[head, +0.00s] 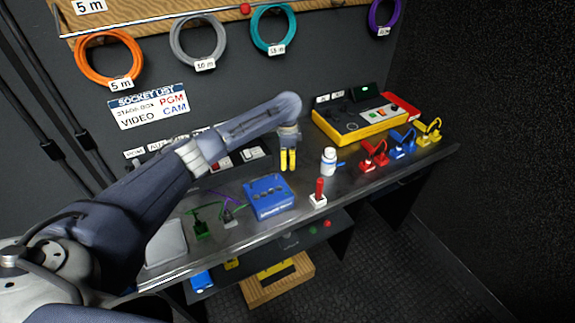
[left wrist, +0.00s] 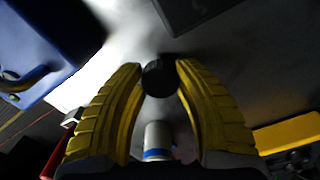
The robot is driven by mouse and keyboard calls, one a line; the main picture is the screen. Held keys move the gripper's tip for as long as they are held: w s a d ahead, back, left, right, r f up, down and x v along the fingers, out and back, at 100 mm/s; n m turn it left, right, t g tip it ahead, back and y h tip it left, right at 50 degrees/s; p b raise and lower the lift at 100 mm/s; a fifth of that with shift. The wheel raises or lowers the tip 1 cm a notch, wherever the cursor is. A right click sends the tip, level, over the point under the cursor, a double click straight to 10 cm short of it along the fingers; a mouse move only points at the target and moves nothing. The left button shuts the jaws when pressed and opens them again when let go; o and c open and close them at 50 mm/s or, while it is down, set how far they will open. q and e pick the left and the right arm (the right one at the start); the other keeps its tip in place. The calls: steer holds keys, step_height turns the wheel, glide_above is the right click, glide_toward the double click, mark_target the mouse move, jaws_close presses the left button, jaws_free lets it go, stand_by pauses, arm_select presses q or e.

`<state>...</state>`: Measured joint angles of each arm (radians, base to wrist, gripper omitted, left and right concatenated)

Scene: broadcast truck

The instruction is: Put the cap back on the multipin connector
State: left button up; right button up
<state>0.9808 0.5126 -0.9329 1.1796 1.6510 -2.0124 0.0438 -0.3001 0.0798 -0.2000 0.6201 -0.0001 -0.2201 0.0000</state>
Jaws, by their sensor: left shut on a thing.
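My left gripper (head: 289,168) points down above the table, behind the blue box and left of the white bottle. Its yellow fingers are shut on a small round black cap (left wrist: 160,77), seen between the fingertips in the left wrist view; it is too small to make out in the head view. Several connector-like pieces stand at the table's right: a red one (head: 374,155), a blue one (head: 402,143) and a yellow one (head: 428,131). I cannot tell which piece is the multipin connector. My right gripper is not in view.
A blue box (head: 270,196) and a white-based red stick (head: 319,192) stand near the front edge. The white bottle (head: 328,161) has a blue band. A yellow console (head: 350,127) is at the back right. Small green (head: 202,229) and purple-corded pieces lie at left.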

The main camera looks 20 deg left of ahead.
mark_target(288, 160)
arm_select(q)
step_height(288, 160, up, 18)
steer(key=shift+f, duration=0.25)
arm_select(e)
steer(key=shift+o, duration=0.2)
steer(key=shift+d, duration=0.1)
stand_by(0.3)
